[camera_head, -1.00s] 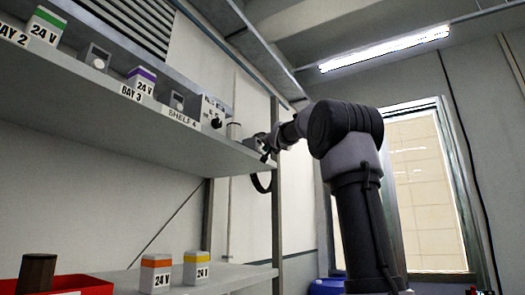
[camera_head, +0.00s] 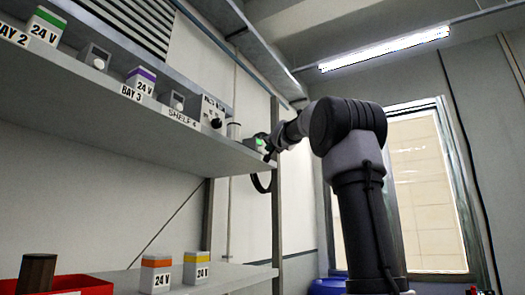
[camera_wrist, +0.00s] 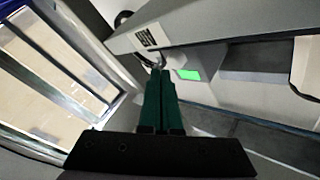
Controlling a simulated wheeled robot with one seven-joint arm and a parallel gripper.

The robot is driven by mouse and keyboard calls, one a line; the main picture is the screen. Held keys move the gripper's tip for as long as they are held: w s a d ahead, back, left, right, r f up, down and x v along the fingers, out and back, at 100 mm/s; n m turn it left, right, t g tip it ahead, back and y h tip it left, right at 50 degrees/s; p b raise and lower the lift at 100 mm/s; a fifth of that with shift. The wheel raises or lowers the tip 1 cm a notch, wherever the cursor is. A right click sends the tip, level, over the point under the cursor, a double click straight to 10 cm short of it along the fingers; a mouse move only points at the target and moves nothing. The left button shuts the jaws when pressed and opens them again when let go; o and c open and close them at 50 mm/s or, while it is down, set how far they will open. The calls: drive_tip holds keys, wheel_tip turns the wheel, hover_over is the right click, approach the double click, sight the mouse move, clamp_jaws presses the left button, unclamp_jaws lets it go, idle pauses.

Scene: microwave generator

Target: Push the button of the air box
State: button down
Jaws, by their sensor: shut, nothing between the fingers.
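A small box, which seems to be the air box (camera_head: 252,145), stands at the right end of the upper shelf in the head view. The same green patch (camera_wrist: 188,75) shows in the wrist view, just right of my fingertips. My gripper (camera_wrist: 161,74) has its two dark green fingers together, with nothing between them. In the head view my gripper (camera_head: 269,150) is at the box's right side and partly hides it. I cannot tell whether the fingertips touch it, and the button itself is not clear.
The upper shelf (camera_head: 130,128) carries several other boxes to the left, including a control box with a knob (camera_head: 214,115). A shelf post (camera_head: 277,200) stands close below my gripper. A window (camera_head: 425,190) is behind my arm; the space there is free.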

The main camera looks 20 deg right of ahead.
idle(0.3)
drive_tip(key=s+d, duration=0.3)
drive_tip(key=s, duration=0.1)
drive_tip(key=shift+s+d, duration=0.35)
drive_tip(key=shift+s, duration=0.05)
idle(0.3)
drive_tip(key=s+a+f+n+g+y, duration=0.2)
drive_tip(key=s+a+f, duration=0.2)
drive_tip(key=a+f, duration=0.4)
drive_tip(key=s+a+f+n+g+y, duration=0.15)
drive_tip(key=s+a+f, duration=0.25)
drive_tip(key=a+f, duration=0.4)
drive_tip(key=s+a+f+g, duration=0.1)
drive_tip(key=s+f+g, duration=0.3)
drive_tip(key=s+f, duration=0.9)
drive_tip(key=s+a+f+n+g, duration=0.1)
drive_tip(key=s+f+g, duration=0.4)
drive_tip(key=s+f, duration=0.7)
wheel_tip(320, 180, down, 5)
drive_tip(key=shift+s+a+f+y, duration=0.1)
drive_tip(key=shift+s+a+y, duration=0.35)
drive_tip(key=shift+a, duration=0.2)
